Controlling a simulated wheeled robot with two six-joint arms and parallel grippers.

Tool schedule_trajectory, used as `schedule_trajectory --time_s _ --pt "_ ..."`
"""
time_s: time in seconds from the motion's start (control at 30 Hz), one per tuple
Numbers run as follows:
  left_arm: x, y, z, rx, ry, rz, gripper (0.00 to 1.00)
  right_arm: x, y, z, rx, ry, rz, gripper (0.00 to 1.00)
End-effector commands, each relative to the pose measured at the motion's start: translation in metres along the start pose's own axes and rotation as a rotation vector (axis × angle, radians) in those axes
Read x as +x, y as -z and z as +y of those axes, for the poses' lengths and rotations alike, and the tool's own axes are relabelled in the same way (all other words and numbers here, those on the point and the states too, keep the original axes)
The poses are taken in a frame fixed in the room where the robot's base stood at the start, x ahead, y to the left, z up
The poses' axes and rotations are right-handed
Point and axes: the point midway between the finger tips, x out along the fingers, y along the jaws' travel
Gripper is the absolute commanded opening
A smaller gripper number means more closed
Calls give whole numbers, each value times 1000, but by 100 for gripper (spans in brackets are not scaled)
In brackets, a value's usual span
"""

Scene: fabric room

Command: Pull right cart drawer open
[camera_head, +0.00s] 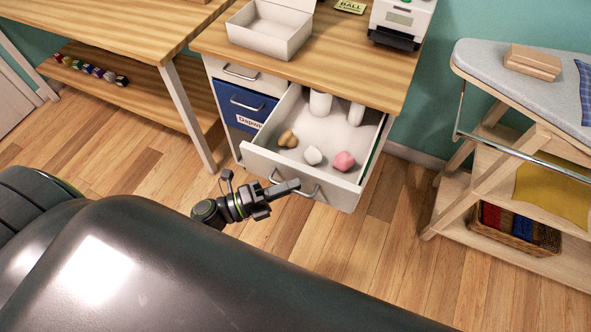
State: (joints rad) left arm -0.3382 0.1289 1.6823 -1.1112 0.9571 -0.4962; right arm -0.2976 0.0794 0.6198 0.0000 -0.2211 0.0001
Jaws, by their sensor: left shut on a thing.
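The right cart drawer (262,160) stands pulled out from the cart (337,70), its inside in view from above. Its front carries a curved metal handle (309,192). My left gripper (293,187) is at this handle, shut on it. Inside the drawer lie a pink lump (344,161), a white lump (313,155) and a brown piece (288,139), with white cylinders (320,103) at the back. My right gripper is not in view.
Left of the open drawer are a white drawer (238,76) and a blue labelled drawer (243,104), both shut. A white box (268,31) and a machine (401,22) stand on the cart top. An ironing board (510,75) stands at right. Wooden floor lies clear between.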

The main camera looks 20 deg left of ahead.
Motion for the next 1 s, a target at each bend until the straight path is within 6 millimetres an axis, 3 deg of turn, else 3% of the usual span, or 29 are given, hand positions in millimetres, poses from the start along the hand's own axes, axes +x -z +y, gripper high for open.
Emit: schedule_trajectory --time_s 0.3,0.7,0.73,0.8,1.0 --pt "-13 13 -2 -1 -3 0 0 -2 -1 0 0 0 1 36" --pt "-14 14 -2 0 -2 0 0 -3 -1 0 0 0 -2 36" --pt "-14 14 -2 0 -2 0 12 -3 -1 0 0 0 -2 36" --pt "-14 13 -3 0 -2 0 18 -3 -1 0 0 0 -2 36" --pt "-13 13 -3 0 -1 0 18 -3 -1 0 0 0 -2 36"
